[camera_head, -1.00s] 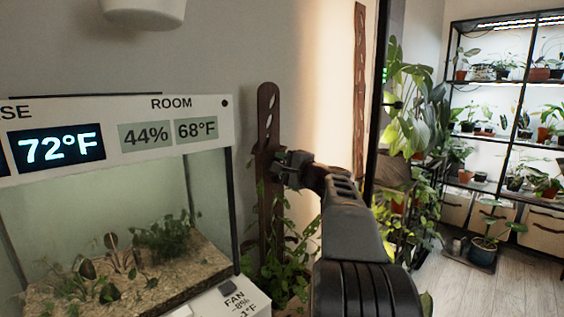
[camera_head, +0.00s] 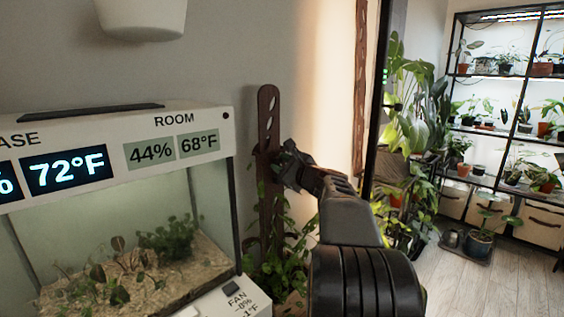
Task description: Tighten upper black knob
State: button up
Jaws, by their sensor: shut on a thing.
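My gripper (camera_head: 284,166) is at the brown slotted plant support (camera_head: 268,107) in the middle of the head view. Its jaws are shut at the upper part of the support, where the upper black knob would sit. I cannot make out the knob itself, because the dark jaws cover that spot. The support stands upright, with holes along its top and green leaves around its lower part.
A glass terrarium (camera_head: 118,235) with a white display header (camera_head: 205,121) stands close on the left. A white pot (camera_head: 142,18) hangs above it. A tall leafy plant (camera_head: 412,95) and a plant shelf (camera_head: 484,131) are on the right. Wooden floor (camera_head: 450,282) is clear there.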

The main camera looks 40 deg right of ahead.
jog(key=shift+m, duration=0.3)
jog(key=o, duration=0.9)
jog(key=s, duration=0.9)
jog(key=s+d+p, duration=0.1)
jog(key=s, duration=0.3)
jog(key=shift+s+d+f, duration=0.1)
jog(key=shift+s+f, duration=0.1)
jog(key=shift+s, duration=0.2)
jog(key=shift+s, duration=0.1)
